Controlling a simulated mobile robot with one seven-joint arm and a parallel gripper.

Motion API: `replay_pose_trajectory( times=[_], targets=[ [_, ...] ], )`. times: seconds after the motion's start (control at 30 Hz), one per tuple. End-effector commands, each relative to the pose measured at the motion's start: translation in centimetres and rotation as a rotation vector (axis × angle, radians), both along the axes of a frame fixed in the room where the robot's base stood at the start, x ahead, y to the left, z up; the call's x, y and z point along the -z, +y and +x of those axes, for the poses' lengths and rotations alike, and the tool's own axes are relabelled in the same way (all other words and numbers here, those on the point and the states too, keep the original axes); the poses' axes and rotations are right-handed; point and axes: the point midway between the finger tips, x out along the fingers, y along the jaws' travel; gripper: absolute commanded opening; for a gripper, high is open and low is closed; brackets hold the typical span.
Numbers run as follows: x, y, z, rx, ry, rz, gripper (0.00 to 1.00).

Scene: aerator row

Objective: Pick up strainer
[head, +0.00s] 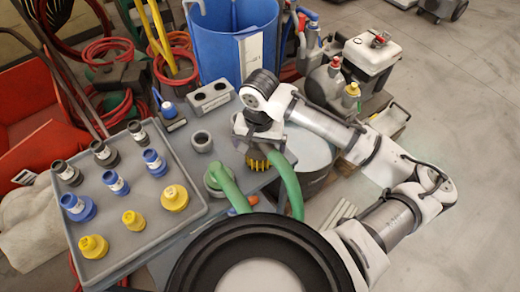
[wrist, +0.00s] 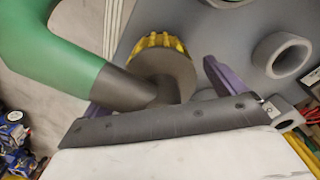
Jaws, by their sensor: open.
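A round piece with a yellow ribbed rim and a grey-brown face, which looks like the strainer (wrist: 158,42), is in the wrist view. In the head view its yellow rim (head: 258,161) shows just under my gripper (head: 258,143), near the bench edge. A green hose with a dark end crosses in front of its lower part in the wrist view. My gripper (wrist: 152,88) is open, with one purple finger on each side of the piece's lower part. The hose hides part of the left finger. I cannot tell whether the fingers touch the piece.
A grey tray (head: 195,207) holds several grey, blue and yellow fittings at left. A grey ring (head: 201,141) and a two-hole block (head: 210,97) are on the bench. A green hose (head: 286,185) runs close by my gripper. A blue bin (head: 219,45) stands behind. Open floor lies right.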

Motion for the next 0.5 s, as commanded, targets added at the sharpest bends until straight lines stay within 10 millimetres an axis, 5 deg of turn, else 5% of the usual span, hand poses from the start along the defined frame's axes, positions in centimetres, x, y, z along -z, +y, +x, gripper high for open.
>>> replay_pose_trajectory(
  times=[0.1,0.5],
  targets=[
    [-0.01,0.00,0.00,0.000,0.000,0.000,0.93],
    [-0.05,-0.01,0.00,0.000,0.000,0.000,0.41]
  ],
)
